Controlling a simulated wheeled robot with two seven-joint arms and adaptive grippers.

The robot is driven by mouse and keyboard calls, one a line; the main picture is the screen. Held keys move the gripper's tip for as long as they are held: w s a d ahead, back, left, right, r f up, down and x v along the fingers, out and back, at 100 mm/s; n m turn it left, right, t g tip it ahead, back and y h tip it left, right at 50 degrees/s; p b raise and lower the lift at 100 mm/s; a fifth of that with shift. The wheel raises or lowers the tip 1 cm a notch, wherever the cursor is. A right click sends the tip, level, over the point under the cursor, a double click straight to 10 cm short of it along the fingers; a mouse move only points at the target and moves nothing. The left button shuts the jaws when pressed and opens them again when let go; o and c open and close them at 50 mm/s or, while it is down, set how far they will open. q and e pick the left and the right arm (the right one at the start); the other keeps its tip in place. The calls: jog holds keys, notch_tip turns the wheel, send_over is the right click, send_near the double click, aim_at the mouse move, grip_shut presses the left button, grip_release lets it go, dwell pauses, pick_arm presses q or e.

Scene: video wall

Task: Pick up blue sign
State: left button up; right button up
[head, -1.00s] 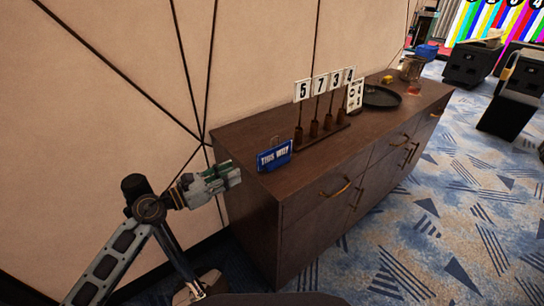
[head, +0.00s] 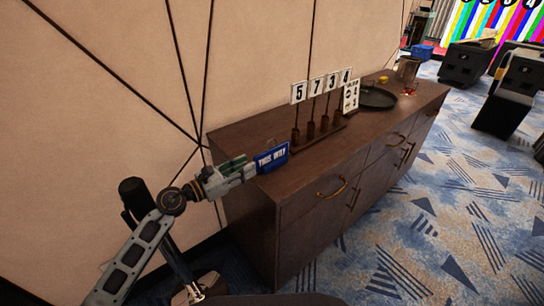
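The blue sign (head: 273,159) with white lettering "THIS WAY" stands near the left end of the dark wooden cabinet top (head: 238,134). My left gripper (head: 252,168) is at the sign's left edge, with its fingertips at or just touching it. Whether the fingers are closed on the sign or only around it cannot be told at this size. The sign appears upright, and its lower edge is close to the cabinet top. My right gripper does not show.
Behind the sign stands a wooden rack (head: 318,134) with number cards 5, 7, 3, 4. A small white sign (head: 350,97) and a dark round tray (head: 378,98) are farther right. The wall is close behind the cabinet. Carpeted floor (head: 440,220) is open to the right.

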aim_at(263, 158)
pick_arm(q)
jog(key=shift+x, duration=3.85)
jog(key=shift+w+f, duration=0.1)
jog(key=shift+f, duration=0.05)
grip_shut()
